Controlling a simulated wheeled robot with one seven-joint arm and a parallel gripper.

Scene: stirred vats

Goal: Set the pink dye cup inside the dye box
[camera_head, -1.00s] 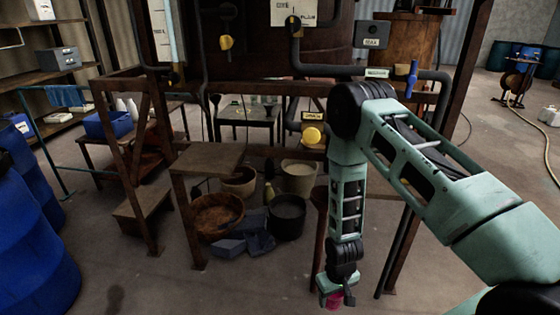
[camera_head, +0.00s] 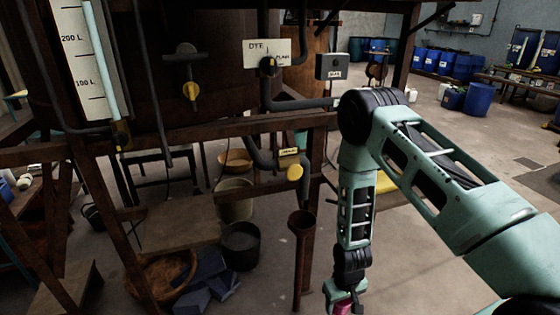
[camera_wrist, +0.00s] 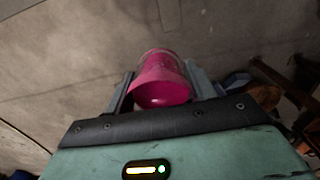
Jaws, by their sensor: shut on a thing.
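The pink dye cup (camera_wrist: 160,82) is between the two fingers of my gripper (camera_wrist: 161,90) in the wrist view, and the gripper is shut on it. In the head view the cup (camera_head: 343,307) shows as a small pink patch at the bottom edge, under my gripper (camera_head: 342,296). The cup is held above the concrete floor. I cannot make out the dye box in either view.
A wooden frame with a vat stands ahead, with a DYE sign (camera_head: 268,53) and a yellow valve knob (camera_head: 294,172). Blue barrels (camera_head: 479,99) stand far right. Floor at right is open.

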